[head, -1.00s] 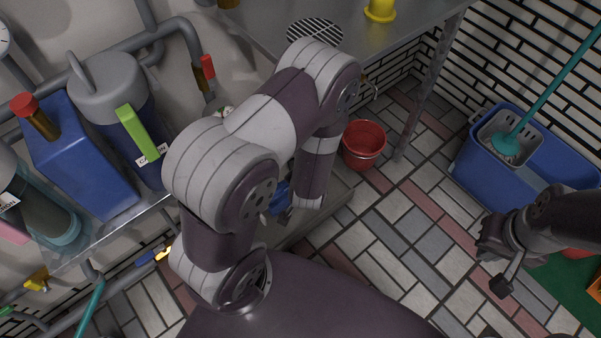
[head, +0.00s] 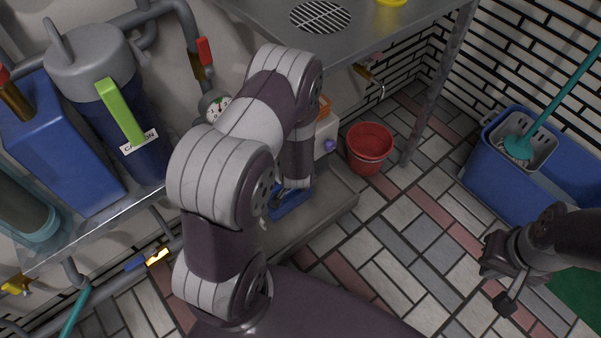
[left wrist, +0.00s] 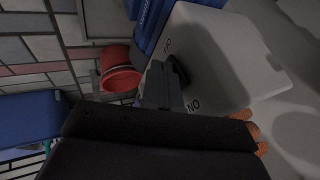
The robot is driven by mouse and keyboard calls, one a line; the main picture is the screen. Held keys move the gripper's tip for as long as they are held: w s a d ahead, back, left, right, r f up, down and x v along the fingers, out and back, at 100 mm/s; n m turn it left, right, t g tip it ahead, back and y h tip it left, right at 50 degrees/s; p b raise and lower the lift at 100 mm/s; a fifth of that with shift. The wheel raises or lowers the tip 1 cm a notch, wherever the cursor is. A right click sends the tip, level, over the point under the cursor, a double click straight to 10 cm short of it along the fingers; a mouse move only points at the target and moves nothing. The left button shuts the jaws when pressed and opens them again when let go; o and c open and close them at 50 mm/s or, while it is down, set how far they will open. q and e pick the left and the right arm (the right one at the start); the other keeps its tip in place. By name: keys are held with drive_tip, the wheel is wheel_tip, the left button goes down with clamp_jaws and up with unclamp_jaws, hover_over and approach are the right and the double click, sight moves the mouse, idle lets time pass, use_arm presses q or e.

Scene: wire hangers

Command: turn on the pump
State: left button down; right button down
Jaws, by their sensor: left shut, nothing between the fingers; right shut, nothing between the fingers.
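A white box-shaped unit (left wrist: 215,60), which seems to be the pump, fills the right of the left wrist view, with dark lettering and a dark part near my fingers. In the head view, part of a white unit (head: 328,132) with orange on top and a purple knob shows behind my left arm. My left gripper (left wrist: 165,85) is shut at the unit's lettered face; I cannot tell whether it touches. My arm hides it in the head view. My right gripper (head: 497,272) is shut and empty above the tiled floor at the right.
A red bucket (head: 369,148) stands on the floor beside the unit, under a metal table (head: 350,45). A blue mop bucket (head: 490,165) is at the right. The floor between is clear.

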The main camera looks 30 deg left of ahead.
use_arm(q)
drive_tip(key=shift+a+f+t+y, duration=0.15)
drive_tip(key=shift+t+y, duration=0.15)
drive_tip(key=shift+y, duration=0.1)
drive_tip(key=shift+w+r+p, duration=0.15)
drive_tip(key=shift+r+p, duration=0.7)
drive_tip(key=shift+p, duration=0.25)
